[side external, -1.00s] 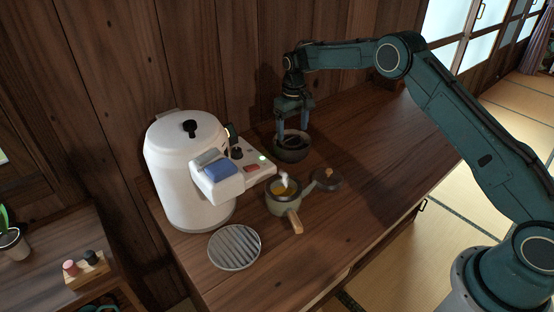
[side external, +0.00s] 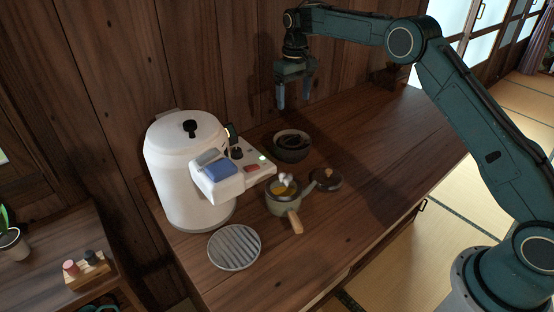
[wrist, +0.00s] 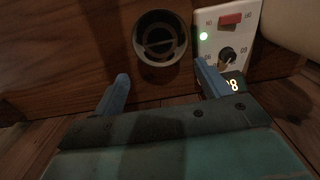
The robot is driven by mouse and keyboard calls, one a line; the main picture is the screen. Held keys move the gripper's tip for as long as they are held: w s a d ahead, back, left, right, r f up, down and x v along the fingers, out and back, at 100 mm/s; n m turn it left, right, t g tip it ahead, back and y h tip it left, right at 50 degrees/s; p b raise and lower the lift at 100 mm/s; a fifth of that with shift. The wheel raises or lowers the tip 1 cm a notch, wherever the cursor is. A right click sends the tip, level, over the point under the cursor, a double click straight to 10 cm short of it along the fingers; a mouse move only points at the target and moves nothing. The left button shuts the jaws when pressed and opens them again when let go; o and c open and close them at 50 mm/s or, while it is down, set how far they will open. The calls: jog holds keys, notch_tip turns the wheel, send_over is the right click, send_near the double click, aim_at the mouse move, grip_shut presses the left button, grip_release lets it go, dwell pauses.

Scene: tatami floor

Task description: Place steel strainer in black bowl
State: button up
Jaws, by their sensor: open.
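The black bowl (side external: 291,154) stands on the wooden counter, right of the white cooker. Something dark lies inside it; I cannot make out for certain that it is the steel strainer. In the wrist view the bowl (wrist: 160,60) is round with a dark bar-like shape inside, seen beyond the fingertips. My gripper (side external: 294,94) is open and empty, in the air above the bowl and near the wooden wall. Its two blue fingers are apart in the wrist view (wrist: 162,72), touching nothing.
A white cooker (side external: 188,170) with a control panel stands left of the bowl. A small handled pot (side external: 286,205), a dark lid (side external: 326,180) and a round slatted grill (side external: 234,247) lie in front.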

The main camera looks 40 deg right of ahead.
dwell(0.4)
jog(key=s+a+r+t, duration=0.3)
jog(key=s+r, duration=1.4)
jog(key=s, duration=0.1)
jog(key=s+f+t, duration=0.1)
jog(key=s+f, duration=0.1)
jog(key=s, duration=1.1)
jog(key=s+a+f+t, duration=0.1)
jog(key=s+f, duration=0.2)
jog(key=s, duration=1)
jog(key=shift+s+a+t, duration=0.2)
jog(key=shift+s+t, duration=0.1)
jog(key=shift+s, duration=0.05)
